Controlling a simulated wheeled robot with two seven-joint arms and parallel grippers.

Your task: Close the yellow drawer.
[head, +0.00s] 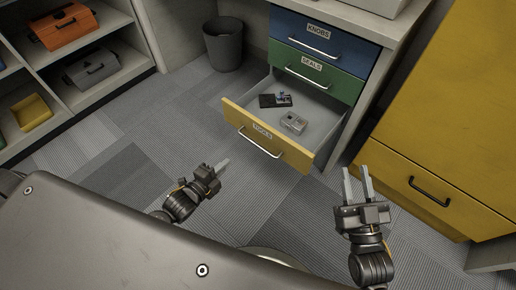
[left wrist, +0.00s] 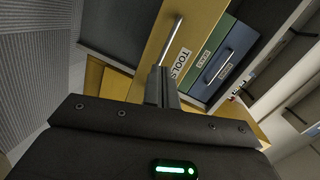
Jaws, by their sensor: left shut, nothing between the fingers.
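The yellow drawer (head: 238,118) is the lowest of a stack of three, below a green one and a blue one. It is pulled far out, and its grey inside holds a small dark item (head: 275,100) and a small grey device (head: 293,122). Its front has a silver bar handle and a white label; the front also shows in the left wrist view (left wrist: 152,45). My left gripper (head: 223,164) is shut and empty, in front of the drawer front and apart from it in the head view. My right gripper (head: 355,178) is open and empty, to the right of the drawer's front corner.
The green drawer (head: 335,82) and blue drawer (head: 345,47) are shut. A yellow cabinet (head: 450,110) stands at the right. A dark bin (head: 223,45) stands behind on the left, beside a shelf (head: 95,95) with toolboxes. Carpet is clear left of the drawer.

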